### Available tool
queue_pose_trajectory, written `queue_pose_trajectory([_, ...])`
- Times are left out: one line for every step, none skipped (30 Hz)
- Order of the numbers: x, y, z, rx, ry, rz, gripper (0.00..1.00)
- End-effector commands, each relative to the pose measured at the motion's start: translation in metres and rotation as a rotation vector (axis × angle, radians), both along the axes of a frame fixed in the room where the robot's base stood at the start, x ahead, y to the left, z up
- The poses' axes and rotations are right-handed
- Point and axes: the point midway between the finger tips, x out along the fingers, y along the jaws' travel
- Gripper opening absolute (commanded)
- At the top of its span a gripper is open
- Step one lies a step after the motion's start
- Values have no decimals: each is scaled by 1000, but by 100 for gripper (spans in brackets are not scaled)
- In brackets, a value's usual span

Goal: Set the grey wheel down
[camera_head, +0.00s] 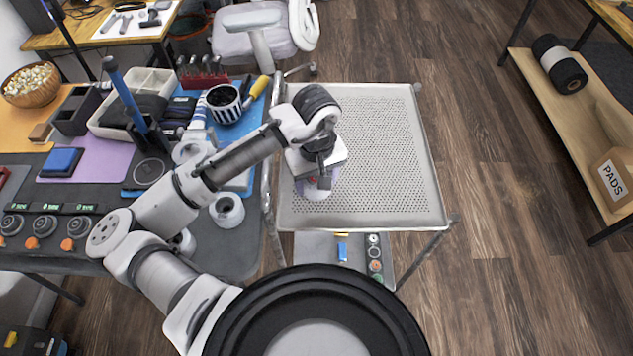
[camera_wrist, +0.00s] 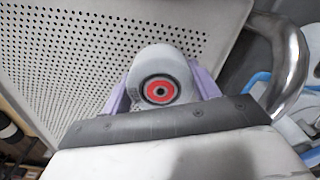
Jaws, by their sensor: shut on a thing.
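The grey wheel (camera_wrist: 172,56) shows in the wrist view with a red ring around a dark hub. My gripper (camera_wrist: 160,88) is shut on it, with a purple finger on each side. In the head view the wheel (camera_head: 316,192) is partly hidden under my wrist, low over the left front part of the cart's perforated metal top (camera_head: 385,160). I cannot tell whether the wheel touches the top.
The cart top is otherwise bare, with raised edges. To its left is a cluttered workbench with a striped cup (camera_head: 224,104), a yellow-handled tool (camera_head: 259,87) and a pale roll-shaped part (camera_head: 227,210). A wooden shelf (camera_head: 570,120) stands at the right beyond open floor.

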Motion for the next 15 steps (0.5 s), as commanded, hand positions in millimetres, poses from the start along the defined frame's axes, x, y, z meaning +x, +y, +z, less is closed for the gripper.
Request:
queue_pose_trajectory([0, 0, -7, 0, 1, 1, 34])
queue_pose_trajectory([0, 0, -11, 0, 1, 1, 34])
queue_pose_trajectory([0, 0, -14, 0, 1, 0, 34])
queue_pose_trajectory([0, 0, -16, 0, 0, -1, 34])
queue_pose_trajectory([0, 0, -17, -1, -1, -1, 34])
queue_pose_trajectory([0, 0, -17, -1, -1, -1, 34])
queue_pose_trajectory([0, 0, -17, -1, -1, -1, 34])
queue_pose_trajectory([0, 0, -17, -1, -1, -1, 34])
queue_pose_trajectory([0, 0, -17, -1, -1, -1, 34])
queue_pose_trajectory([0, 0, -17, -1, -1, -1, 34])
queue_pose_trajectory([0, 0, -17, -1, -1, -1, 34])
queue_pose_trajectory([0, 0, -17, -1, -1, -1, 34])
queue_pose_trajectory([0, 0, -18, -1, -1, -1, 34])
queue_pose_trajectory([0, 0, -19, -1, -1, -1, 34])
queue_pose_trajectory([0, 0, -20, -1, 0, -1, 34])
